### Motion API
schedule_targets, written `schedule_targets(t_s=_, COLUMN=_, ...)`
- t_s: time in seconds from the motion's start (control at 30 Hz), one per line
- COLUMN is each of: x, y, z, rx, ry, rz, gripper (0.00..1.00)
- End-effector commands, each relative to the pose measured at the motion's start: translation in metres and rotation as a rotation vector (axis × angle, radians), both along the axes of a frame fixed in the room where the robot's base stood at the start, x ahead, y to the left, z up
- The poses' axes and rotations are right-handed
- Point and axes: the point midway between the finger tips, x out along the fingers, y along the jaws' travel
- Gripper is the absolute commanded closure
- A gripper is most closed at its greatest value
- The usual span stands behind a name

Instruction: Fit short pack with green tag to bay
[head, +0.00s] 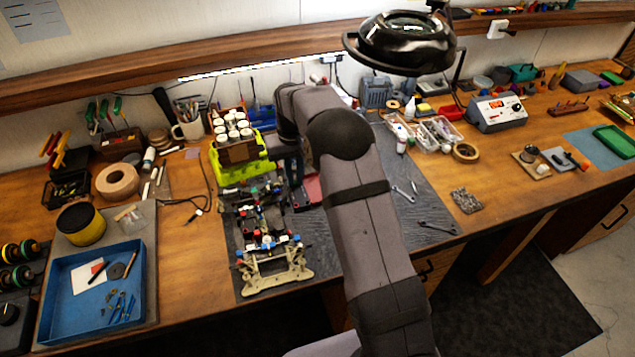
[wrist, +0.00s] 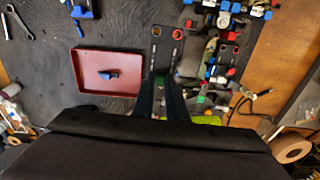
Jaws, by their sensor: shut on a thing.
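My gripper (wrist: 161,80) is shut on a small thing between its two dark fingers. The fingers hide most of it, with only a little grey-green showing, so I cannot tell whether it is the pack with the green tag. The car chassis (head: 268,240) lies on the dark mat; part of it shows at the upper right of the wrist view (wrist: 222,20). A dark plate with round holes (wrist: 166,47) lies just beyond the fingertips, beside the chassis. The bay cannot be made out clearly. In the head view my arm hides the gripper tips.
A red tray (wrist: 108,87) with a small blue piece lies left of the fingers in the wrist view. A lime-green rack (head: 240,170) with white-capped bottles stands behind the chassis. A blue tray (head: 62,290) is at the left.

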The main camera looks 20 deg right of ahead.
Motion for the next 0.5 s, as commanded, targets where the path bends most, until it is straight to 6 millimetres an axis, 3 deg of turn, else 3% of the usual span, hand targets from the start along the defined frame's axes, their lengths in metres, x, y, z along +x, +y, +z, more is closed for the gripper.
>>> schedule_targets(t_s=0.2, x=0.016, y=0.044, z=0.004, rx=0.001, ry=0.015, rz=0.007, gripper=1.00)
schedule_targets(t_s=0.5, x=0.021, y=0.075, z=0.000, rx=0.000, ry=0.030, rz=0.015, gripper=1.00)
